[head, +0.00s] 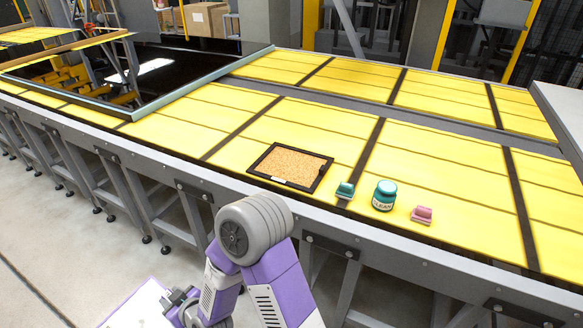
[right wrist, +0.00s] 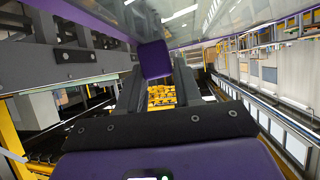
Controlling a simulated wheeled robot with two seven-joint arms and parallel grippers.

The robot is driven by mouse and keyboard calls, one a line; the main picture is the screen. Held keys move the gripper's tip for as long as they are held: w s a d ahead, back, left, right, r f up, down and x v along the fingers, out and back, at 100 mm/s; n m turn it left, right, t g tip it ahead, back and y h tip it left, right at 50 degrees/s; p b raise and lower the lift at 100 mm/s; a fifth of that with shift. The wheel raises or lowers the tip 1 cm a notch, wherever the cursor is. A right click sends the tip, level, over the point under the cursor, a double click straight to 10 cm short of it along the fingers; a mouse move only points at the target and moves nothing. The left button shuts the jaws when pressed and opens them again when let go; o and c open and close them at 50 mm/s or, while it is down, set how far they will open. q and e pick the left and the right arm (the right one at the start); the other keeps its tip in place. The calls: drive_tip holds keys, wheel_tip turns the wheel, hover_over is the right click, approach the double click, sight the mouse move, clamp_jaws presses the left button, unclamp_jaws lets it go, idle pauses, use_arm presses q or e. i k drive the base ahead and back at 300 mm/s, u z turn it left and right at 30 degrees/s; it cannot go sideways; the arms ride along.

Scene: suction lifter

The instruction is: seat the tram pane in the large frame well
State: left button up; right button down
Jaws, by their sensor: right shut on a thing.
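The tram pane looks like the dark, glossy sheet (head: 185,62) at the back left of the head view. It lies in or over a large frame with a grey-green rim (head: 205,86). I cannot tell whether it is seated, or separate it from the well. A purple and grey arm rises at the bottom. Its small dark gripper (head: 180,302) is far from the frame; its jaws and side are unclear. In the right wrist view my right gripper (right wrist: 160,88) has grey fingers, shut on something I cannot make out. A purple block (right wrist: 153,59) shows near their tips.
On the yellow bench (head: 440,150) are a black-rimmed cork tray (head: 290,165), a teal item (head: 345,190), a labelled jar (head: 384,195) and a pink item (head: 422,214). The bench is clear behind them. A grey front rail (head: 330,222) edges it.

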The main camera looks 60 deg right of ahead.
sight(290, 165)
drive_tip(key=z, duration=1.5)
